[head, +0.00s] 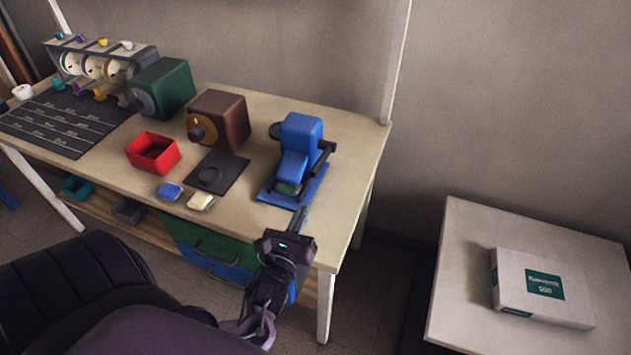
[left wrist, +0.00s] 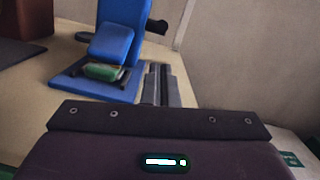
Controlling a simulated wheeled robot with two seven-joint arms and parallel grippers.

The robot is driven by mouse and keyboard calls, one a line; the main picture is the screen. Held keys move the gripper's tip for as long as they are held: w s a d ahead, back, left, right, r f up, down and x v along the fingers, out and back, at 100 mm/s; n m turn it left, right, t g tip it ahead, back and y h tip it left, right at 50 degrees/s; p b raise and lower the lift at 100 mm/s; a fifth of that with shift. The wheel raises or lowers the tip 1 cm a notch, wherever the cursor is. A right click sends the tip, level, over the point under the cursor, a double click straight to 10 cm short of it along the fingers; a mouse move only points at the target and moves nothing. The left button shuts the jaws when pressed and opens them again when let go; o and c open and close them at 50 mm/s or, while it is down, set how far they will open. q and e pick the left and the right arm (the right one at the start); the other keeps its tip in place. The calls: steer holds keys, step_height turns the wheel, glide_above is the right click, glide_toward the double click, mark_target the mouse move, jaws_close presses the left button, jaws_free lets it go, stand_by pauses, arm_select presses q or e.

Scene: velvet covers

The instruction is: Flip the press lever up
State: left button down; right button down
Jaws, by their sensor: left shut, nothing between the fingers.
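The blue press (head: 301,132) stands at the right end of the workbench, on a blue base plate (head: 275,196). A dark lever (head: 322,160) runs along its right side, with a dark knob at its upper end; a dark handle end (left wrist: 157,27) also shows in the left wrist view. A green piece (left wrist: 103,72) lies under the press's blue head (left wrist: 110,42). My left gripper (head: 301,214) is shut and empty, just in front of the press near the bench's front edge. In the left wrist view its fingers (left wrist: 160,84) point beside the base plate, apart from the lever. My right gripper is out of view.
Left of the press are a brown box with a knob (head: 218,121), a dark mat (head: 216,173), a red bin (head: 153,153) and two small pads, blue (head: 170,191) and cream (head: 201,200). A side table (head: 470,235) with a white box (head: 540,288) stands at right.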

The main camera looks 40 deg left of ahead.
arm_select(q)
steer(key=p+x, duration=0.1)
steer(key=x, duration=0.9)
steer(key=shift+r, duration=0.1)
stand_by(0.3)
